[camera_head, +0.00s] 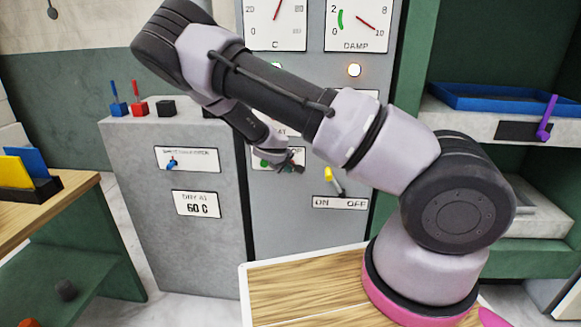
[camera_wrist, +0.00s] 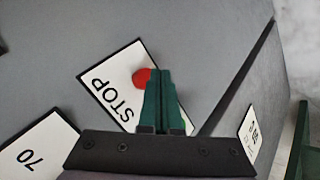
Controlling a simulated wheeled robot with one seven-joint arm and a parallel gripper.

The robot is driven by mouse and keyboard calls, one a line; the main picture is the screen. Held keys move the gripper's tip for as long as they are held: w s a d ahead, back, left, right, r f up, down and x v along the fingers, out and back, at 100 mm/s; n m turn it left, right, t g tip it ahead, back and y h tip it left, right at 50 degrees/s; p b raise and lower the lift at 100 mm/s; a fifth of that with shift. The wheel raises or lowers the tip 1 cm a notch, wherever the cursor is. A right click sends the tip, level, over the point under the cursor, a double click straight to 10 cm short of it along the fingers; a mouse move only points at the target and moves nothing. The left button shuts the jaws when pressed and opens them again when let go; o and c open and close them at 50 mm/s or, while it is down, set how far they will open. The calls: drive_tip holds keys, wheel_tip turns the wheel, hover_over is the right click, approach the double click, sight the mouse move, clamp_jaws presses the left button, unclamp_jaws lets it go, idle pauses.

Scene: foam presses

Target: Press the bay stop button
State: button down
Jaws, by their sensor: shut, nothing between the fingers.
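The red stop button (camera_wrist: 141,76) sits on a grey panel at the end of a white STOP label (camera_wrist: 110,88) in the wrist view. My gripper (camera_wrist: 160,72) has its green fingers shut together and empty. The fingertips are right beside the button and cover part of its right edge; I cannot tell whether they touch it. There the STOP label (camera_head: 297,155) is mostly hidden behind my gripper, and the button cannot be made out.
A green button (camera_head: 264,163) is left of my gripper. A yellow lever (camera_head: 333,180) stands above an ON/OFF label (camera_head: 340,203) to the right. Dials and a lit lamp (camera_head: 354,70) are above. A lower grey cabinet (camera_head: 190,245) with small levers is at left.

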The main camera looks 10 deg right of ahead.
drive_tip(key=shift+w+d, duration=0.15)
drive_tip(key=shift+w, duration=0.25)
drive_tip(key=shift+w+d, duration=0.15)
drive_tip(key=shift+w, duration=0.35)
idle(0.7)
drive_tip(key=shift+s, duration=0.1)
drive_tip(key=shift+s+a, duration=0.3)
drive_tip(key=shift+s, duration=0.5)
drive_tip(key=s, duration=0.1)
drive_tip(key=s+a, duration=0.1)
drive_tip(key=s, duration=0.2)
drive_tip(key=shift+s+a, duration=0.25)
drive_tip(key=shift+s, duration=0.15)
idle(0.5)
